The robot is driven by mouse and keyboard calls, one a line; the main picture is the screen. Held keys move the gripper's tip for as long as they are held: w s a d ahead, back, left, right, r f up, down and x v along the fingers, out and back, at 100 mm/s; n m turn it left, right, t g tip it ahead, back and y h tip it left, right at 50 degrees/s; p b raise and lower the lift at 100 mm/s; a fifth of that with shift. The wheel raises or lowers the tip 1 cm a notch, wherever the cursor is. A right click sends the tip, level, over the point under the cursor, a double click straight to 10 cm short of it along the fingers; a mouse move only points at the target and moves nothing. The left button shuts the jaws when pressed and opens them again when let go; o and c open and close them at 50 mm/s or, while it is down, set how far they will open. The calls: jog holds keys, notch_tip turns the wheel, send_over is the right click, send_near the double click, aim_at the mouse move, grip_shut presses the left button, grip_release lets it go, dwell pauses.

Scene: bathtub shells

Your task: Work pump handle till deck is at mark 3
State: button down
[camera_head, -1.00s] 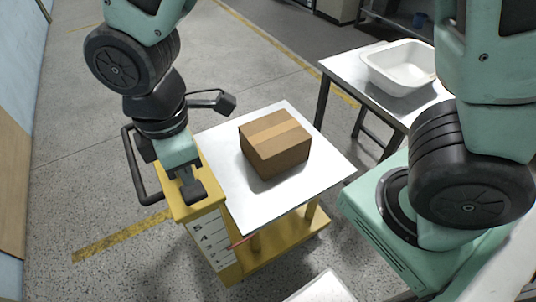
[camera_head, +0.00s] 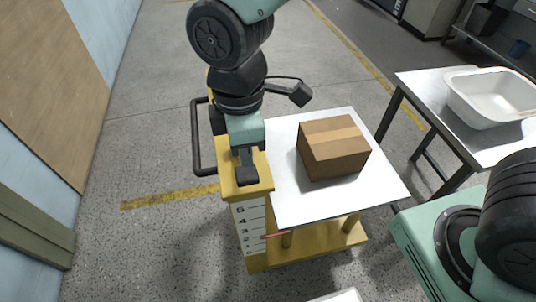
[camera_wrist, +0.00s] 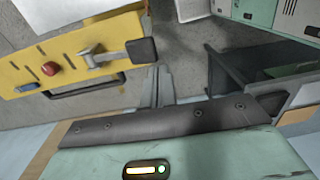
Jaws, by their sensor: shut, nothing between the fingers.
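The yellow pump cart (camera_head: 257,262) stands on the floor. Its white deck (camera_head: 293,207) carries a cardboard box (camera_head: 334,150). The white scale (camera_head: 245,228) on the post is numbered 1 to 5. The red pointer (camera_head: 272,236) is low on it, around 2 to 3; the exact reading is unclear. The pump handle is a grey lever with a black pad (camera_head: 247,176); the pad also shows in the wrist view (camera_wrist: 142,51). My gripper (camera_head: 244,154) is shut and empty, close behind the pad. In the wrist view its fingers (camera_wrist: 156,88) are just below the pad; contact is unclear.
A red knob (camera_wrist: 49,69) sits on the yellow top beside the lever. A black push bar (camera_head: 197,140) is at the cart's left. A table (camera_head: 425,90) with a white basin (camera_head: 490,98) stands at right. Floor left of the cart is clear.

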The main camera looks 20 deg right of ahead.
aim_at(247, 171)
jog(key=w+r+g+b, duration=0.2)
jog(key=w+r, duration=0.3)
jog(key=w, duration=0.3)
jog(key=shift+w+d+r+g+b, duration=0.15)
jog(key=shift+d+r+g+b, duration=0.2)
jog(key=shift+b, duration=0.55)
jog(key=shift+a+f, duration=0.1)
jog(key=p+x, duration=0.3)
jog(key=x, duration=1.1)
jog(key=shift+a, duration=0.1)
